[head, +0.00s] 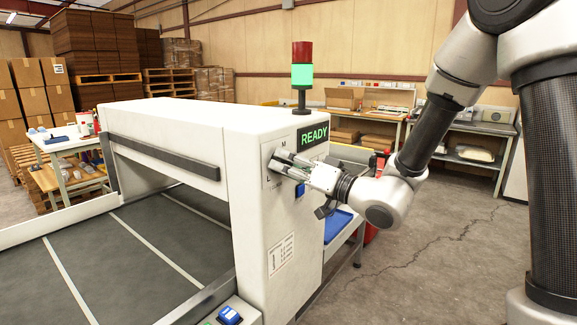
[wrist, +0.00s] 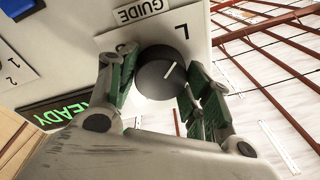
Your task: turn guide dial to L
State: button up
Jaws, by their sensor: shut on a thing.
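The guide dial (wrist: 155,80) is a dark round knob on the white machine's panel. In the wrist view, its white pointer line slants up and to the right, roughly toward the side of the printed letter L (wrist: 181,30). A GUIDE label (wrist: 140,11) is beyond it. My gripper (wrist: 160,72) has one green-padded finger on each side of the dial and is shut on it. In the head view, my gripper (head: 279,166) reaches the panel from the right and mostly hides the dial. Letters M (head: 284,143) and L (head: 268,179) show around it.
A lit READY display (head: 314,136) is just above my gripper. A light tower (head: 302,77) with a green lamp stands on the machine. A blue button (head: 300,190) sits near the gripper on the side face. The conveyor belt (head: 130,260) lies to the left.

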jog(key=o, duration=1)
jog(key=shift+o, duration=0.2)
jog(key=v, duration=0.7)
jog(key=shift+d, duration=0.2)
jog(key=shift+s+f, duration=0.1)
